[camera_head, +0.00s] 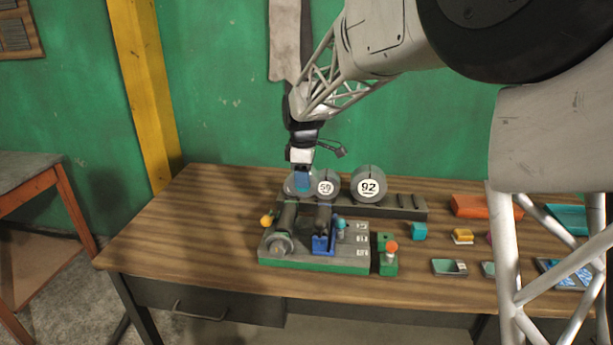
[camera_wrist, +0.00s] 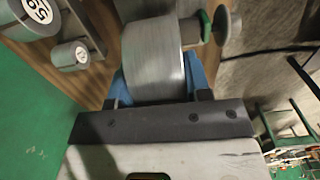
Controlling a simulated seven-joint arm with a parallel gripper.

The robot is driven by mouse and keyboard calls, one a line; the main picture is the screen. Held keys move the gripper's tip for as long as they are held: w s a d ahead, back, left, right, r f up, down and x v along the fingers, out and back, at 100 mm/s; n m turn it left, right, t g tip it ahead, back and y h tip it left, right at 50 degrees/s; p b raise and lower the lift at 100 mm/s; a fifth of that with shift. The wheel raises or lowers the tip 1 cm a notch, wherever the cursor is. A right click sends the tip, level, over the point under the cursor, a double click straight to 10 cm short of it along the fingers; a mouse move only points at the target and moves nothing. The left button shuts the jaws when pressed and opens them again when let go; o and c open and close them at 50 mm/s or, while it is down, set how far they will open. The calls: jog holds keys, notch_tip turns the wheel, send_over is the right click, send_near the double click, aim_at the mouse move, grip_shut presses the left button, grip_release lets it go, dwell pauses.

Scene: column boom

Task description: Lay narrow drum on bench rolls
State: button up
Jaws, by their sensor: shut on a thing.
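My gripper (camera_head: 302,184) has blue fingers and points down at the back of the bench. It is shut on a grey drum (camera_head: 290,186), which shows left of the fingers in the head view, partly hidden. In the wrist view the grey drum (camera_wrist: 155,62) fills the space between the blue fingers. The bench rolls (camera_head: 286,218) are dark cylinders on a grey and green stand (camera_head: 310,265), just in front of and below the gripper. I cannot tell whether the drum touches anything below it.
A dark rack (camera_head: 400,208) behind the stand carries a drum labelled 59 (camera_head: 326,186) and a larger one labelled 92 (camera_head: 368,184). A blue block (camera_head: 323,243) sits on the stand. Small coloured parts and trays lie at right. The wooden table (camera_head: 170,235) is clear at left.

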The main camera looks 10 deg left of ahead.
aim_at(304, 194)
jog(key=shift+f, duration=0.2)
jog(key=shift+f, duration=2.8)
jog(key=shift+f, duration=1.75)
dwell(0.5)
jog(key=o, duration=1.1)
jog(key=shift+r, duration=3.9)
